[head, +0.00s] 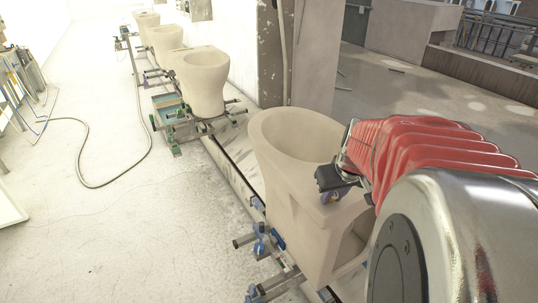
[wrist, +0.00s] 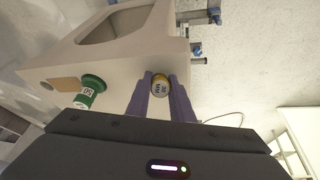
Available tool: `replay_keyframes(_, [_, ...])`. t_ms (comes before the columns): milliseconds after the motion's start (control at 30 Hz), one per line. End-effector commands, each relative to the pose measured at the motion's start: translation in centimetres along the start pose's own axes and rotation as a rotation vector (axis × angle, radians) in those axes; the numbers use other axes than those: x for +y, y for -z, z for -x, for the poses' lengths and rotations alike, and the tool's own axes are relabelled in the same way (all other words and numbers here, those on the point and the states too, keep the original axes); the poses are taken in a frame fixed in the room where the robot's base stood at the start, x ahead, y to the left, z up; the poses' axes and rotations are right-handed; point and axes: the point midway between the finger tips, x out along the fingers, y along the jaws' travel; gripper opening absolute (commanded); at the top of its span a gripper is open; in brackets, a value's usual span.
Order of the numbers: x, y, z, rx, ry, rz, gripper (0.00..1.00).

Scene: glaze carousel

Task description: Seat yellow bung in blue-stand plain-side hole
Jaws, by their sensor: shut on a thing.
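In the head view my gripper (head: 331,195) is at the near end of this toilet body (head: 285,180), which stands on the blue stand (head: 262,243).
More beige toilet bodies (head: 203,80) stand in a row behind, the nearest on a green-clamped stand (head: 175,130). A rail (head: 230,172) runs along the row. A hose (head: 85,165) lies on the open floor at left. A pillar (head: 270,55) stands behind the blue stand's toilet body.

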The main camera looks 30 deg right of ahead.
Motion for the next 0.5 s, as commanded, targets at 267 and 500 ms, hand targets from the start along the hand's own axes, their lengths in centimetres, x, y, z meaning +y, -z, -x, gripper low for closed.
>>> replay_keyframes(267, [0.0, 0.0, 0.0, 0.000, 0.000, 0.000, 0.00])
replay_keyframes(500, [0.1, 0.6, 1.2, 0.003, -0.001, 0.000, 0.00])
